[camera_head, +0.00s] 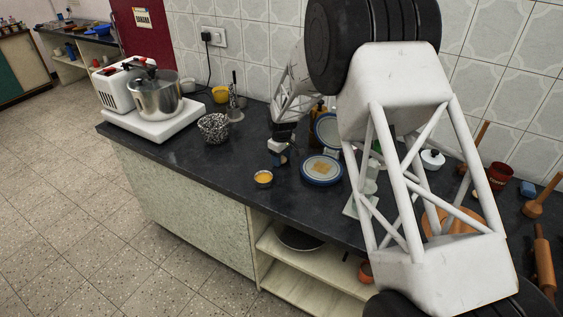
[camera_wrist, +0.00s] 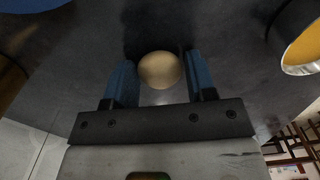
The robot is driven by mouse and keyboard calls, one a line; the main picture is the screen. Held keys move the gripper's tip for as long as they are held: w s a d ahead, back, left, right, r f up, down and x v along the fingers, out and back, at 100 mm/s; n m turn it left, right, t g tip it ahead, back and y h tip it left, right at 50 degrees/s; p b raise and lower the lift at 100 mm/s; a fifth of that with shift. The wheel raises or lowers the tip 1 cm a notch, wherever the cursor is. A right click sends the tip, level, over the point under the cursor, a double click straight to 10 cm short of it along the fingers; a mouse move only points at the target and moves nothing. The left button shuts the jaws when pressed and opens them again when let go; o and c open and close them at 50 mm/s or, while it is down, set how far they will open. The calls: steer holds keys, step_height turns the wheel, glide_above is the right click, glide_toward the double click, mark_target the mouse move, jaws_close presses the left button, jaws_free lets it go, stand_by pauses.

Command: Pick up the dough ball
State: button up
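The dough ball (camera_wrist: 160,70) is a smooth, pale beige ball in the wrist view. It lies centred between the two blue fingers of my gripper (camera_wrist: 159,72), near their tips. Its sides reach close to both fingers; I cannot tell whether they press on it. The dark counter shows behind it, and I cannot tell whether the ball rests on it. In the head view my gripper (camera_head: 280,160) points down low over the counter, and the ball is not clearly visible there.
A small bowl with yellow contents (camera_head: 264,179) stands just in front of my gripper. The counter (camera_head: 235,165) has free room at front left.

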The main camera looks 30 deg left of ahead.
steer(key=c, duration=0.3)
steer(key=shift+r, duration=0.75)
step_height(320, 180, up, 2)
steer(key=s+d, duration=0.3)
steer(key=s, duration=0.1)
steer(key=s+d+r, duration=0.1)
steer(key=s+d, duration=0.6)
steer(key=s, duration=0.1)
steer(key=shift+d+r, duration=0.25)
